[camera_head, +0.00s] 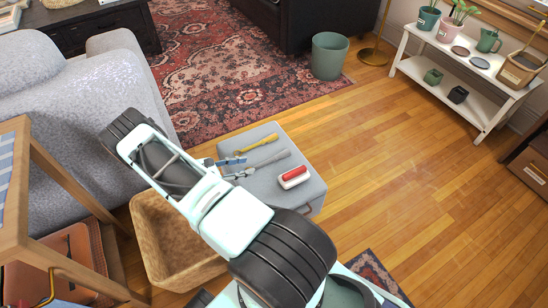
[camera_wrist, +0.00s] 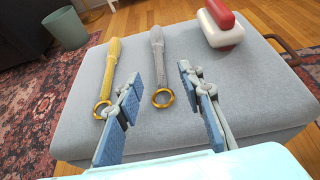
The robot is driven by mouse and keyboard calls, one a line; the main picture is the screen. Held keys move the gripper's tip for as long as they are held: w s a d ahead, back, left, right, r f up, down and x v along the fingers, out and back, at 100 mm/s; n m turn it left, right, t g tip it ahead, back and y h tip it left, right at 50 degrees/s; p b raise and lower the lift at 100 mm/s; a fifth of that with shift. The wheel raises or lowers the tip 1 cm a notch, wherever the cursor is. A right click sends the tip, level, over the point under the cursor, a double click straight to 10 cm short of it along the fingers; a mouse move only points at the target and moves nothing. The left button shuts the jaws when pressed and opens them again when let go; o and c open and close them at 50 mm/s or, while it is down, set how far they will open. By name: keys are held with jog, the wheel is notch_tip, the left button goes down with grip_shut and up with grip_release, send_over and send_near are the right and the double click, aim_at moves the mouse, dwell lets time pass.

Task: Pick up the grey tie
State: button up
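The grey tie (camera_wrist: 158,58) lies long and narrow on the grey ottoman (camera_wrist: 255,95), with a gold ring at its near end. In the head view the tie (camera_head: 273,158) lies between a yellow tie-like piece and a red-and-white object. My gripper (camera_wrist: 161,78) is open and empty in the wrist view. Its blue-padded fingers are spread, and the tie's ring end shows between them. In the head view my gripper (camera_head: 244,166) is over the ottoman's left part, near the tie's left end. Whether a finger touches the ottoman cannot be told.
The yellow piece (camera_wrist: 112,72) with its own ring lies left of the tie. The red-and-white object (camera_wrist: 221,30) is to the right. A wicker basket (camera_head: 160,230) stands left of the ottoman, near a grey sofa (camera_head: 75,110). Wood floor (camera_head: 400,160) is clear to the right.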

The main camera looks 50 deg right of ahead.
aim_at(265, 162)
jog(key=x, duration=0.4)
jog(key=shift+s+f+b, duration=0.1)
jog(key=shift+f+b, duration=0.05)
jog(key=shift+b, duration=0.2)
jog(key=b+x, duration=0.2)
jog(key=x, duration=0.3)
jog(key=shift+d+f, duration=0.15)
jog(key=shift+f, duration=0.05)
jog(key=shift+r, duration=0.1)
grip_shut()
